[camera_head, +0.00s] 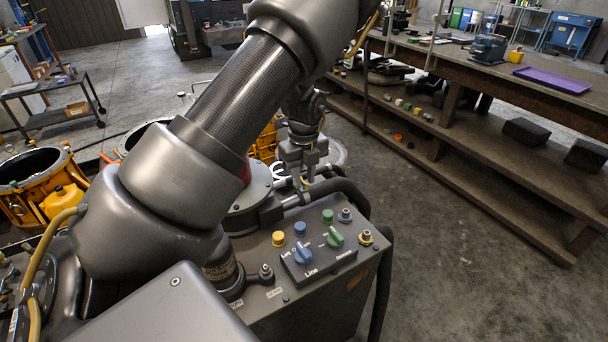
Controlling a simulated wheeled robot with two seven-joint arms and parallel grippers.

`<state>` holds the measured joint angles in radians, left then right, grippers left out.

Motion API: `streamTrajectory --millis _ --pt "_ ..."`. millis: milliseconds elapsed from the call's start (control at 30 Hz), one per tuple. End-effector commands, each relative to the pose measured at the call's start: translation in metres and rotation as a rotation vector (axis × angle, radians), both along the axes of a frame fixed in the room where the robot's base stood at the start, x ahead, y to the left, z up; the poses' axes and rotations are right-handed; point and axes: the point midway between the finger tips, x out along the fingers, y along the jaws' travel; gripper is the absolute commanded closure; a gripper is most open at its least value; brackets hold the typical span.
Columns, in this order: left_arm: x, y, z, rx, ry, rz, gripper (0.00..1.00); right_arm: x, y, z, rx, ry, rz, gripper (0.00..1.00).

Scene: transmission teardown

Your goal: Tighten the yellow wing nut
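My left gripper (303,178) hangs below my forearm near the middle of the view, pointing down behind the grey machine's top panel. Its fingertips are small and dark against hoses and metal parts, so I cannot tell whether they hold anything. No yellow wing nut shows clearly. On the panel, nearer than the gripper, are a round yellow cap (279,238) and a grey fitting with a yellow base (366,237). My large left arm hides much of the left and centre. My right gripper is not in view.
The grey machine (330,290) carries a blue wing-shaped knob (303,255), a green one (334,238) and thick black hoses. An orange-rimmed drum (30,180) stands at left. A long workbench (480,75) with a purple tray (552,80) is at right. Floor between is clear.

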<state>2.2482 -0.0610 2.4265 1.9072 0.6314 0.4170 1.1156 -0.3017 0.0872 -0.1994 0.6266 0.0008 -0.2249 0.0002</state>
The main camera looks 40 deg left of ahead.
Motion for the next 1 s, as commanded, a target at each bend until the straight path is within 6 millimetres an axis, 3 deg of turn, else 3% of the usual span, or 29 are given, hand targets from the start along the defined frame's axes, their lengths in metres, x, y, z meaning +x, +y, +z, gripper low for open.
streamTrajectory --millis 233,433,1000 --pt "0.0001 0.0 -0.0004 0.0 -0.001 0.0 0.74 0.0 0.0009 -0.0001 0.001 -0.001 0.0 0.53" --pt "0.0002 -0.0002 -0.0003 0.0 -0.001 -0.001 1.0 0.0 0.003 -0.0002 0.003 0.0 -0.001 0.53" --pt "0.0006 0.0001 -0.0002 0.002 0.0 -0.108 1.0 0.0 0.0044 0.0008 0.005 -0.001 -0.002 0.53"
